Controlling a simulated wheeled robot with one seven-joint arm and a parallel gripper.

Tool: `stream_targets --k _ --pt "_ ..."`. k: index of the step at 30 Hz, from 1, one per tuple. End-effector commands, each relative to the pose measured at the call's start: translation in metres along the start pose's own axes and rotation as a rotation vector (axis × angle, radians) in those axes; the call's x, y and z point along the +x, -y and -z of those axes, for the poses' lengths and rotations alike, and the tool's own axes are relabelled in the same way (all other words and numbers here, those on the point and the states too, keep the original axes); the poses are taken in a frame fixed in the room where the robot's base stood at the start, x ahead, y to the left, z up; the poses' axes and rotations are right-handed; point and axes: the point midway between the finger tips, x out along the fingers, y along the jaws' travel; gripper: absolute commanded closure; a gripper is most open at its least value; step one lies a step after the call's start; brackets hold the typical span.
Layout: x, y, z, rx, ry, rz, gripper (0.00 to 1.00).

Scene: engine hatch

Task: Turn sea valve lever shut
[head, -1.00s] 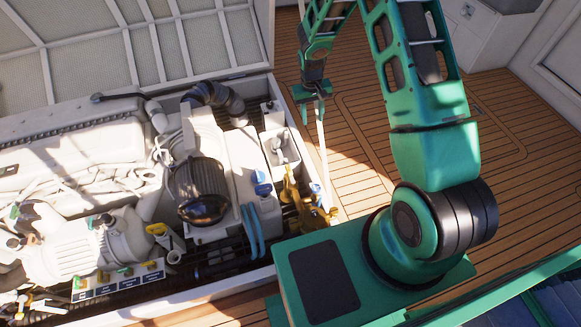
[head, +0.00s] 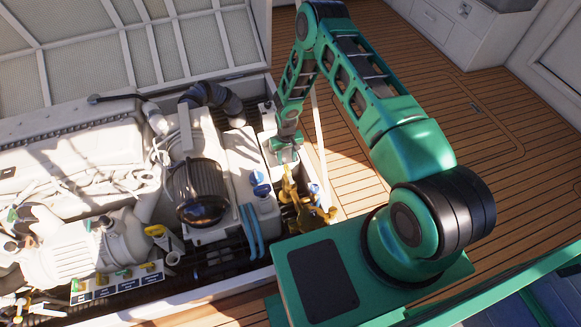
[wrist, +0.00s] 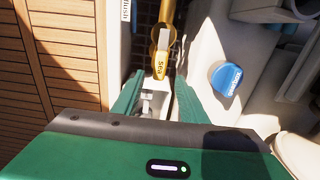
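The sea valve lever (wrist: 159,66) has a yellow grip marked "Sea" and points toward my gripper in the wrist view. Its brass valve body (head: 299,205) stands at the right end of the engine bay in the head view. My gripper (wrist: 158,95) is open, with its two green fingers apart on either side of the line of the lever. The lever's grip end lies just ahead of the fingertips; I see no contact. A grey metal fitting shows below, between the fingers. In the head view my gripper (head: 284,150) is above the bay, behind the valve.
A blue cap (wrist: 227,79) on a white tank stands to the right in the wrist view. A blue-and-white "Flush" tag (wrist: 125,10) is at the upper left. The black ribbed filter (head: 199,190) is left of the valve. Open teak deck (head: 440,85) lies to the right.

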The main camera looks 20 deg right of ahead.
Motion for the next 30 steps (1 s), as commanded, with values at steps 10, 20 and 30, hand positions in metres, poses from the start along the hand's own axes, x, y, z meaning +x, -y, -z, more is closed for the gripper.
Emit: stream_targets --k 10,20,30 --pt "0.053 0.0 -0.001 0.001 0.001 0.0 0.61" --pt "0.067 0.0 0.0 0.0 -0.001 0.0 0.61" --pt "0.067 0.0 0.0 0.0 0.0 0.0 0.99"
